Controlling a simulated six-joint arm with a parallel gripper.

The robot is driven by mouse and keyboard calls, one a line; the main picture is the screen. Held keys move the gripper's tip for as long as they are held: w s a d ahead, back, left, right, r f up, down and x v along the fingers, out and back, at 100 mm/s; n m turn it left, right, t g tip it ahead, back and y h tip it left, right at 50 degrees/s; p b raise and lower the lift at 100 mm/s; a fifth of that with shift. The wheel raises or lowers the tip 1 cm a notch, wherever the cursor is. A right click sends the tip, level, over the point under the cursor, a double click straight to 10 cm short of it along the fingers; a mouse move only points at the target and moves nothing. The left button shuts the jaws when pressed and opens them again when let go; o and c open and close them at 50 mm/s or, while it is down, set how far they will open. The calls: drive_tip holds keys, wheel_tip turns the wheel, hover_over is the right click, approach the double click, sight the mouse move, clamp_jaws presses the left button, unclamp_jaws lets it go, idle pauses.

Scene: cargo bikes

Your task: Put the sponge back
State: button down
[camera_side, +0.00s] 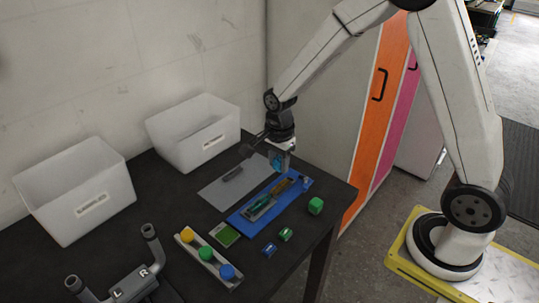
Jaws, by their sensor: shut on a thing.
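My gripper (281,148) points down above the far part of the table, near the grey mat and the blue tray. It is shut on a small light-blue block (277,161), which looks like the sponge. The jaws partly hide the block, and it seems to be above the surface near the tray's far end. A flat green square with a pale edge (224,235) lies on the table between the tray and a light rack.
The blue tray (240,219) holds tools. A grey mat (212,194) bears a dark tool. Two white bins (75,205) (190,150) stand along the wall. A rack (188,247) holds yellow, green and blue knobs. Green and blue pieces (316,206) lie near the right edge. A handlebar (130,285) is in front.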

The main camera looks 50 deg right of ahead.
hover_over(300, 224)
wheel_tip(300, 224, down, 3)
drive_tip(key=shift+f, duration=2.05)
drive_tip(key=shift+f, duration=0.1)
drive_tip(key=shift+f, duration=1.65)
drive_tip(key=shift+f, duration=0.1)
drive_tip(key=shift+c, duration=1.5)
unclamp_jaws()
wheel_tip(300, 224, up, 12)
